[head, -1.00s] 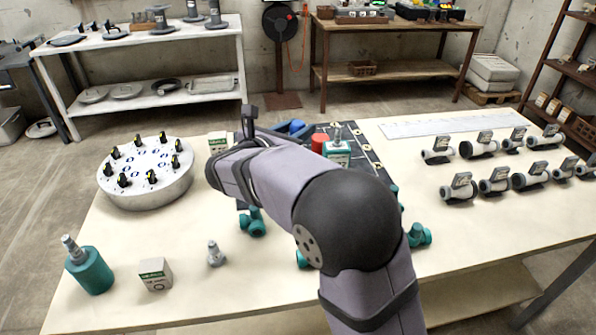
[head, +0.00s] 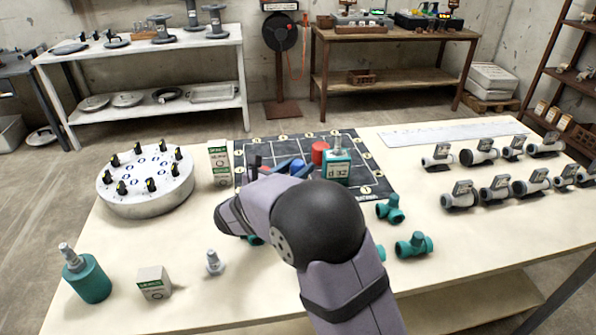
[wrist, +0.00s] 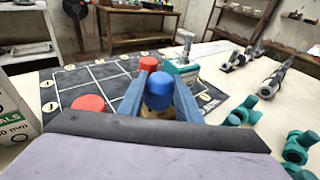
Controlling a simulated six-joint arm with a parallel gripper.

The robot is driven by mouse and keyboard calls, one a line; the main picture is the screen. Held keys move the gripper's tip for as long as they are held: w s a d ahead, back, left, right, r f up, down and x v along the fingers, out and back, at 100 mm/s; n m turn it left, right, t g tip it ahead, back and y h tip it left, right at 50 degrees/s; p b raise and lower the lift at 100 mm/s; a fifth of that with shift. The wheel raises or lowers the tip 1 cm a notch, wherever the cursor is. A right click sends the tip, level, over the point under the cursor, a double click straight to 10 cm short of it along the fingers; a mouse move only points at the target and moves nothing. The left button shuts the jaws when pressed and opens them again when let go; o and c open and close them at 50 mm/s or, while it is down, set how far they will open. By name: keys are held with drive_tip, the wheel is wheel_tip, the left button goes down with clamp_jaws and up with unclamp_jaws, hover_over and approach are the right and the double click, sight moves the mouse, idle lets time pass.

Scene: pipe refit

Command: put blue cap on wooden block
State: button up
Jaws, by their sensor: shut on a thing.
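The blue cap (wrist: 159,88) is between the two blue-grey fingers of my gripper (wrist: 158,98) in the wrist view, and the gripper is shut on it. In the head view the blue cap (head: 297,166) shows just beyond my arm, over the dark grid board (head: 375,180). A tan, wood-coloured patch (wrist: 163,113) shows right below the cap; it may be the wooden block. I cannot tell whether cap and block touch. My arm hides most of the gripper in the head view.
A red cap (head: 320,152) and a teal block (head: 337,167) with a grey fitting stand close by on the right. Another red cap (wrist: 88,103) is left of the fingers. Teal pipe fittings (head: 413,245) lie at the front right. A white-green box (head: 218,163) stands left.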

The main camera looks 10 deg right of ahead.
drive_tip(key=shift+f, duration=0.5)
drive_tip(key=shift+f, duration=0.15)
drive_tip(key=o, duration=1)
drive_tip(key=shift+r, duration=0.2)
drive_tip(key=v, duration=1.2)
drive_tip(key=shift+a, duration=0.1)
